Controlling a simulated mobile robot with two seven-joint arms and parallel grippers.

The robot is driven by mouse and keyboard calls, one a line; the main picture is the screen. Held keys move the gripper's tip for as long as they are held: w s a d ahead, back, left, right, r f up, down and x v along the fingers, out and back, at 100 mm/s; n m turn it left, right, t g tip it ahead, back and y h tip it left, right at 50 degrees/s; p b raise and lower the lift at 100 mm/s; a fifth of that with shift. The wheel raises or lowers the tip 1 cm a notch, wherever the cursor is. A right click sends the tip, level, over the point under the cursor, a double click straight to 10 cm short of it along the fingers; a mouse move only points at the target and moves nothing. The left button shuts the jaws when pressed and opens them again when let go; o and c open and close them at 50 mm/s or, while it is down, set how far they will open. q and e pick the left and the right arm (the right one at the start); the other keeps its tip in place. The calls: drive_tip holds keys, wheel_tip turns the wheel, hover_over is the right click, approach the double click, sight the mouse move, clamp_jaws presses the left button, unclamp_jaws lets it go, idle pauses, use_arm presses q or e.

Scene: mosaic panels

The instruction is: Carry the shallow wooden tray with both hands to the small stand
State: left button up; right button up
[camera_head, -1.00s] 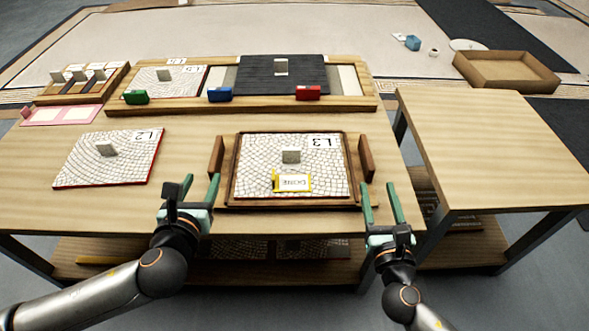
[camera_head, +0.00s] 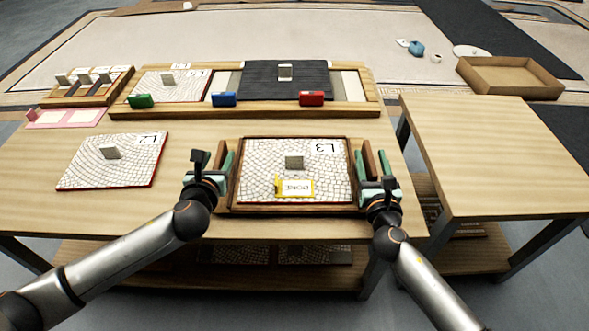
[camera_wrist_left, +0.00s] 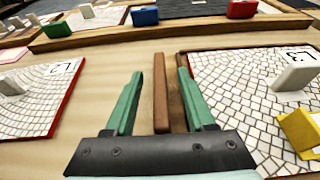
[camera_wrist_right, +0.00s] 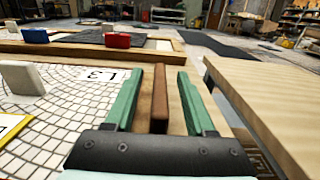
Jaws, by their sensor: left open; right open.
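The shallow wooden tray (camera_head: 240,208) lies on the main table and holds the L3 mosaic panel (camera_head: 255,180) with a yellow DONE tag (camera_head: 296,188). My left gripper (camera_head: 220,165) is open at the tray's left side; in the left wrist view the wooden handle bar (camera_wrist_left: 162,95) stands between its fingers (camera_wrist_left: 157,90). My right gripper (camera_head: 371,165) is open at the right side; in the right wrist view the right handle bar (camera_wrist_right: 159,98) stands between its fingers (camera_wrist_right: 157,90). The small stand (camera_head: 490,150) is to the right, with a bare top.
An L2 panel (camera_head: 130,165) lies left of the tray. A long wooden frame (camera_head: 250,110) with green, blue and red blocks lies behind it. A gap separates table and stand. An open cardboard box (camera_head: 510,92) is beyond the stand.

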use_arm(q)
drive_tip(key=shift+w+f, duration=0.15)
drive_tip(key=shift+w, duration=0.3)
use_arm(e)
drive_tip(key=shift+w, duration=0.45)
use_arm(q)
clamp_jaws()
use_arm(e)
clamp_jaws()
idle(0.5)
use_arm(q)
drive_tip(key=shift+r, duration=0.25)
use_arm(e)
drive_tip(key=shift+r, duration=0.25)
